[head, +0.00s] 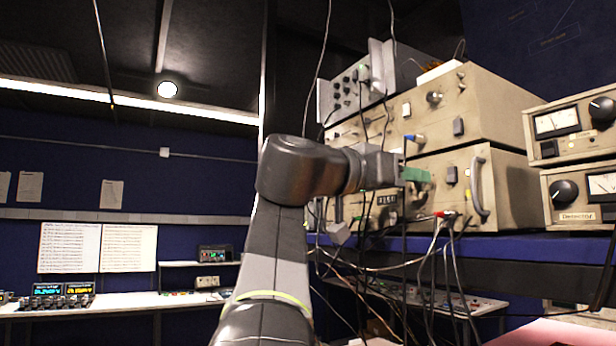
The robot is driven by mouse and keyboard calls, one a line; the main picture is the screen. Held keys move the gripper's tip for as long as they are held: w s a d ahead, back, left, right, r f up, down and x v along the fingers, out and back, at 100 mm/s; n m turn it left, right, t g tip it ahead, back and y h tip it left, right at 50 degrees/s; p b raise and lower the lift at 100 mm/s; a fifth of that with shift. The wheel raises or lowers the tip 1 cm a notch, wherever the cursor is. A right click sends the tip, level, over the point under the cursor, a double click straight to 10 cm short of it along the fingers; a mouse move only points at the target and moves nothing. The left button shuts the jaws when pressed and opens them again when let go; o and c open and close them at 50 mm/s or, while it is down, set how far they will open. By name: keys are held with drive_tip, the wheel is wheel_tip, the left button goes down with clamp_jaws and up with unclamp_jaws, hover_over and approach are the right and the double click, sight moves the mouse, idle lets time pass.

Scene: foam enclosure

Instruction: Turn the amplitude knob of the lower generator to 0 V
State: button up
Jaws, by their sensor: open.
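Two beige instruments are stacked on the shelf at the right of the head view. The lower one (515,190), which I take to be the lower generator, has a metal handle, a dark switch and a small number display (387,199) on its front. My gripper (418,174) is in front of the lower unit's upper front, its green finger part showing against the panel. It is open, but the gap between the fingers is hard to see. I cannot make out the amplitude knob or its setting; my arm and gripper cover part of the panel.
The upper beige unit (500,105) sits on top. Meter boxes (575,130) stand at the right. Cables (440,255) and a red plug (446,213) hang in front of the lower unit. A bench (130,299) is at the left.

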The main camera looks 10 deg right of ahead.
drive_tip(key=shift+x, duration=0.8)
clamp_jaws()
